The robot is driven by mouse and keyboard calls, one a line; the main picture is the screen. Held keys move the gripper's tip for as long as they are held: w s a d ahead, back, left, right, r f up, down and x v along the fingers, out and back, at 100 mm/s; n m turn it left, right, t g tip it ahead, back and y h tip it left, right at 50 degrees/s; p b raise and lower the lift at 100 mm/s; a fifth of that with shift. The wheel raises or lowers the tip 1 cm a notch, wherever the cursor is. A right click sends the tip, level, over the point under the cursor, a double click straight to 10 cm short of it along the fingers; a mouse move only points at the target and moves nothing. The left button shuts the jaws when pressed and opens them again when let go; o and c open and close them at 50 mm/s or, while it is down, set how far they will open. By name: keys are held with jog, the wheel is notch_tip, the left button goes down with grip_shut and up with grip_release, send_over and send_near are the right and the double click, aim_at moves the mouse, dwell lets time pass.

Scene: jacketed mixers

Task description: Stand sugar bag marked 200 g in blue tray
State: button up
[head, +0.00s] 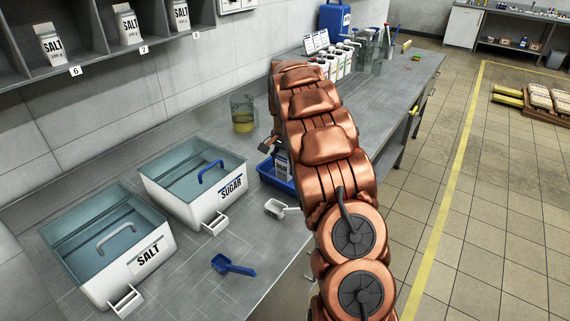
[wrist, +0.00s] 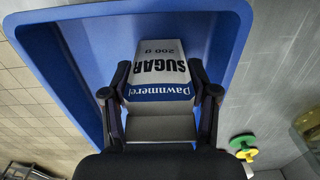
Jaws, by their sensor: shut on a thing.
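The sugar bag (wrist: 160,68) is white with a blue band and is marked SUGAR 200 g in the wrist view. My gripper (wrist: 161,92) is shut on it, one finger on each side. The bag is within the outline of the blue tray (wrist: 235,45); I cannot tell whether its base touches the tray floor. In the head view the blue tray (head: 266,172) stands on the bench, and part of the bag (head: 281,165) shows above it. My arm hides much of the tray and the gripper there.
A SUGAR bin (head: 170,183) and a SALT bin (head: 75,245) stand left of the tray. A white scoop (head: 277,208) and a blue scoop (head: 230,266) lie on the bench. A glass jug (head: 243,115) stands behind the tray. Salt bags (head: 129,26) stand on a shelf.

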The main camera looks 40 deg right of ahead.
jog(key=o, duration=1.4)
jog(key=shift+f, duration=0.1)
jog(key=shift+o, duration=0.2)
notch_tip(320, 180, up, 12)
jog(key=shift+f+b, duration=0.1)
jog(key=shift+b, duration=0.85)
jog(key=shift+r, duration=0.25)
